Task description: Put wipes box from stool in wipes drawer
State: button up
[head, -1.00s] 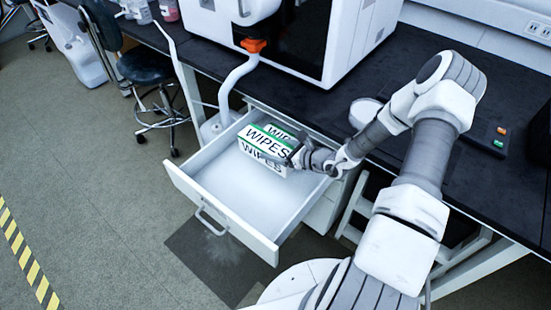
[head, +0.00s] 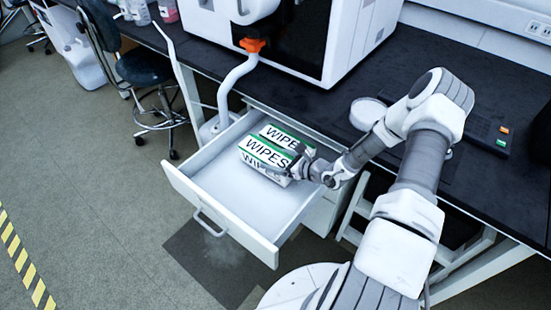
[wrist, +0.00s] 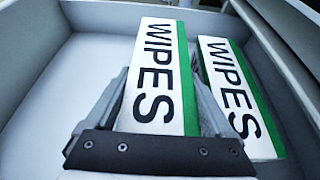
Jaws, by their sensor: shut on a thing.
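An open white drawer (head: 205,185) below the bench holds two white wipes boxes with green edges. My gripper (head: 296,162) is shut on the nearer wipes box (head: 258,158), at its right end in the head view. In the wrist view this box (wrist: 158,70) lies between my two fingers (wrist: 160,95). The other wipes box (head: 284,133) is right beside it, toward the back of the drawer. In the wrist view that box (wrist: 236,100) is to the right of my right finger. I cannot tell whether the held box touches the drawer floor.
A dark-seated stool (head: 145,67) stands at the left with nothing seen on its seat. The front half of the drawer is clear. The black bench top (head: 415,65) overhangs the drawer's back, and a white hose (head: 232,85) runs down beside it.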

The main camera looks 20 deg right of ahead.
jog(key=o, duration=1.2)
jog(key=shift+o, duration=0.2)
jog(key=shift+r, duration=0.25)
jog(key=p+v, duration=0.3)
jog(key=v, duration=0.9)
jog(key=shift+r, duration=0.25)
